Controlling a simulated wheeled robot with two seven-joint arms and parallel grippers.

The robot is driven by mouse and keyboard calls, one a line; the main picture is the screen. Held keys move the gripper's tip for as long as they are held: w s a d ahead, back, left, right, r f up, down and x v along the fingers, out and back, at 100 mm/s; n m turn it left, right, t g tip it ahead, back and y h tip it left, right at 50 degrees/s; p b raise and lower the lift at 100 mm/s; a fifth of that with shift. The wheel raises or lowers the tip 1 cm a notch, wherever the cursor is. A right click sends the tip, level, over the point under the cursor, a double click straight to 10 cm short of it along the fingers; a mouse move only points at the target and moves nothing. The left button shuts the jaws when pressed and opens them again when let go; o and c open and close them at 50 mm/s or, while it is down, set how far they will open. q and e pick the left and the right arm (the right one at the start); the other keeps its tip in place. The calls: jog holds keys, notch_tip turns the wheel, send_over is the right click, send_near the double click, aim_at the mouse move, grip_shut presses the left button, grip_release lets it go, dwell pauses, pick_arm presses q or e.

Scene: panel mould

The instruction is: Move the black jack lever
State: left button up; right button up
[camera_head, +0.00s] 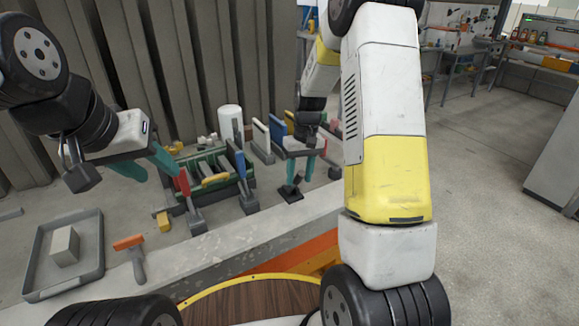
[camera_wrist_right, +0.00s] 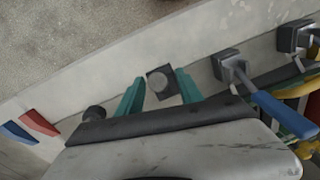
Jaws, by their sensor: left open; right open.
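The black jack lever (camera_head: 291,194) stands on a dark square base on the pale ledge. In the right wrist view its dark square foot and round grey top (camera_wrist_right: 161,83) show between the teal fingers. My right gripper (camera_head: 301,169) is open above it, with one finger on either side (camera_wrist_right: 159,93); I cannot tell whether either finger touches it. My left gripper (camera_head: 148,163) is open and empty, to the left of the red-handled lever (camera_head: 184,186). The lever's lower shaft is partly hidden by the right gripper's finger.
A blue-handled lever (camera_head: 241,166) and the red one stand by the green mould (camera_head: 212,163). A white cylinder (camera_head: 230,121) and upright panels stand behind.

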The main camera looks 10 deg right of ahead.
jog(key=shift+f, duration=0.45)
grip_shut()
dwell(1.1)
